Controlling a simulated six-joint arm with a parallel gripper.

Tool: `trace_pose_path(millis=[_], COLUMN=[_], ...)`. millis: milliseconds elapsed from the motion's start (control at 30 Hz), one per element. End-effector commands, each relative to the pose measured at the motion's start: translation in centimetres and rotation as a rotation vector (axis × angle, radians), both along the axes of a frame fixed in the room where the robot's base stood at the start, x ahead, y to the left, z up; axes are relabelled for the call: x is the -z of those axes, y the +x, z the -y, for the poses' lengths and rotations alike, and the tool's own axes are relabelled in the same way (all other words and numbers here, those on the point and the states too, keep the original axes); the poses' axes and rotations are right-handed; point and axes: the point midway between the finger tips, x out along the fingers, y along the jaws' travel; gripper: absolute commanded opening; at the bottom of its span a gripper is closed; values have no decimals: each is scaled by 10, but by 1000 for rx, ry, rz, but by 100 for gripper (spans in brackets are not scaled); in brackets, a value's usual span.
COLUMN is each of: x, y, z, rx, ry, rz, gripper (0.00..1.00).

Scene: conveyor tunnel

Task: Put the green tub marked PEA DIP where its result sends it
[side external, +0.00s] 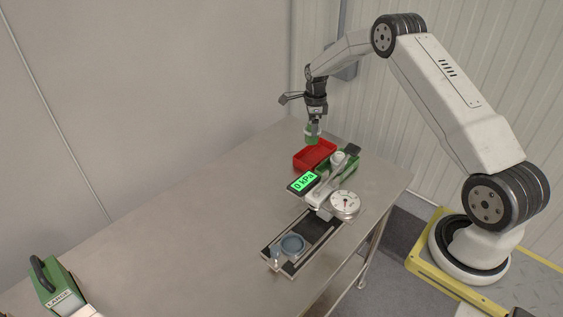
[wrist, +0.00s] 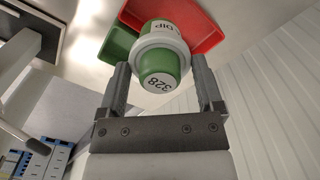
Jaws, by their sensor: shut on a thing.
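The green tub (side external: 312,133) marked with DIP is held in my gripper (side external: 316,122). It hangs above the red tray (side external: 316,152). In the wrist view the tub (wrist: 160,62) sits between the two fingers, showing "DIP" on its pale band and "328" on its end. The red tray (wrist: 204,22) lies beyond it, and part of the green tray (wrist: 118,44) shows to its left. In the side view the green tray (side external: 349,171) is right of the red one, partly hidden by the tester. The tester display (side external: 304,182) is lit green and reads "0 kPa".
The tester has a round dial gauge (side external: 344,204) and a track with a blue-grey round cup (side external: 292,245) at its near end. A green case labelled LARGE (side external: 58,287) stands at the lower left. The left and middle of the metal table (side external: 190,220) are clear.

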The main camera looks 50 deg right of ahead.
Motion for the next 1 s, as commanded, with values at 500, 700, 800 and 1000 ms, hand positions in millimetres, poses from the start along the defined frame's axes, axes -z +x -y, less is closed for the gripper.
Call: trace_pose_path(millis=[500, 700, 800, 1000], x=[52, 56, 65, 85], y=[0, 0, 0, 0], z=[0, 0, 0, 0], rx=[0, 0, 0, 0], ry=[0, 1, 1, 1], rz=[0, -1, -1, -1], gripper=[14, 14, 14, 14])
